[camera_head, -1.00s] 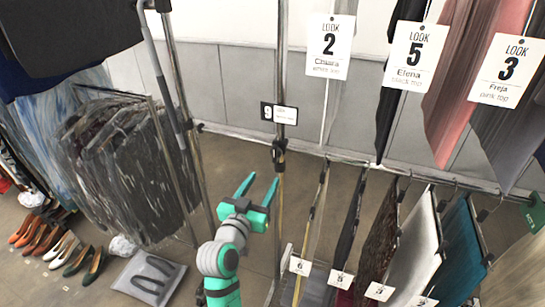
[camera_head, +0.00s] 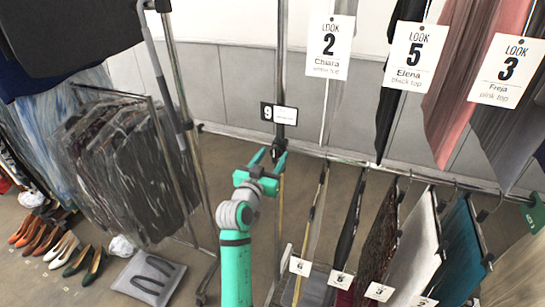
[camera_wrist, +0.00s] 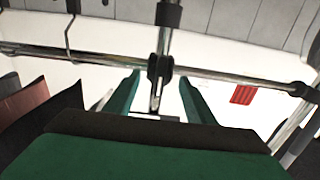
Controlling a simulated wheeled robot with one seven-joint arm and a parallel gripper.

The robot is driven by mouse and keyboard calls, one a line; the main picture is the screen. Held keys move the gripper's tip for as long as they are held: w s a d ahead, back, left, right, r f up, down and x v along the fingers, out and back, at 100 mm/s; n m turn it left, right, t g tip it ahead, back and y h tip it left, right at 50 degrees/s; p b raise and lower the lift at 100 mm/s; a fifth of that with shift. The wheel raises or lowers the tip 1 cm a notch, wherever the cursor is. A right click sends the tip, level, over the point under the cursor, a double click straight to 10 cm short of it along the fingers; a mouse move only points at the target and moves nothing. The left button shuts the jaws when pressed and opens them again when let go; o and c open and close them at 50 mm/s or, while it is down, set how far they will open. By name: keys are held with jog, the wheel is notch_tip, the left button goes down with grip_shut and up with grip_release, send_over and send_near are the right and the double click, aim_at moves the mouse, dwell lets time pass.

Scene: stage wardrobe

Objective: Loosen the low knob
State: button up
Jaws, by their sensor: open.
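The low knob (camera_head: 279,145) is a dark fitting on the upright metal post (camera_head: 282,60), just below the number 9 tag. In the wrist view the black knob (camera_wrist: 155,90) sits at the crossing of the post and a horizontal rail, its lower part hanging between my fingers. My gripper (camera_head: 270,158) is open, its green fingers reaching up to the knob and partly covering it in the head view. In the wrist view my gripper (camera_wrist: 160,85) has one finger on each side of the knob, with gaps visible. Whether the fingertips touch it cannot be told.
Garments with numbered tags (camera_head: 340,279) hang at the lower right, close to my arm. Large LOOK tags (camera_head: 329,47) hang above. A rack of wrapped clothes (camera_head: 125,180) stands left. Shoes (camera_head: 85,262) and a grey cushion (camera_head: 148,278) lie on the floor.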

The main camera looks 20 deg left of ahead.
jog(key=shift+w, duration=0.15)
jog(key=shift+c, duration=0.4)
jog(key=c, duration=0.9)
jog(key=shift+c, duration=0.2)
